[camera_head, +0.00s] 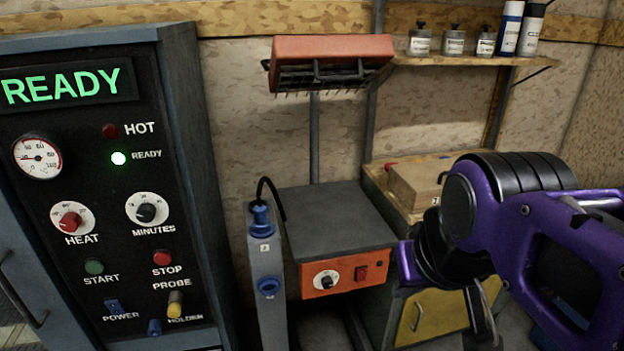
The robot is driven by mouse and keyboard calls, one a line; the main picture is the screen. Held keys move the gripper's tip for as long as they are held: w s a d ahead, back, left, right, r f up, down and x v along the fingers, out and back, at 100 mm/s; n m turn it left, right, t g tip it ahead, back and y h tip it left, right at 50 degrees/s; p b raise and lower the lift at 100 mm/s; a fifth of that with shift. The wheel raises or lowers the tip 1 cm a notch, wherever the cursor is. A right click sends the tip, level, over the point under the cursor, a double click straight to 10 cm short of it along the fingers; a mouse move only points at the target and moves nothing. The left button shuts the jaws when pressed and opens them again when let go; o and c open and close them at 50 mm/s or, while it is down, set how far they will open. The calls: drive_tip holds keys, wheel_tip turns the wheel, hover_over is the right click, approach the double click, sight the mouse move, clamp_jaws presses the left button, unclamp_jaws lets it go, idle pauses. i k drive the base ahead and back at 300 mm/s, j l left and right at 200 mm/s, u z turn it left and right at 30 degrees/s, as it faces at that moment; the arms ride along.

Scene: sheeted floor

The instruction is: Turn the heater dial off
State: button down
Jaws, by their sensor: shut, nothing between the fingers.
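The heater is an orange-fronted box with a grey top (335,215), under an orange grilled head (330,62). The heater dial (326,281) is a black knob on a white round scale at the left of the orange front. Its exact pointer setting is too small to read. My purple and black arm reaches in from the right. My gripper (408,264) is right of the heater front, apart from the dial. It is shut and empty, and its fingertips are partly hidden by my own wrist.
A red switch (361,273) sits right of the dial. A grey stand (265,275) with blue fittings and a black cable rises just left of the heater. A tall control cabinet (105,190) fills the left. A yellow cabinet (432,315) with a cardboard box (415,183) stands right.

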sight(326, 282)
drive_tip(key=l+u, duration=0.35)
drive_tip(key=i+l, duration=0.1)
drive_tip(key=l, duration=0.65)
drive_tip(key=k+l, duration=0.1)
drive_tip(key=l, duration=0.2)
drive_tip(key=k+l+z, duration=0.15)
drive_tip(key=l, duration=0.2)
drive_tip(key=i+j+u, duration=0.2)
drive_tip(key=j, duration=0.25)
drive_tip(key=i, duration=0.05)
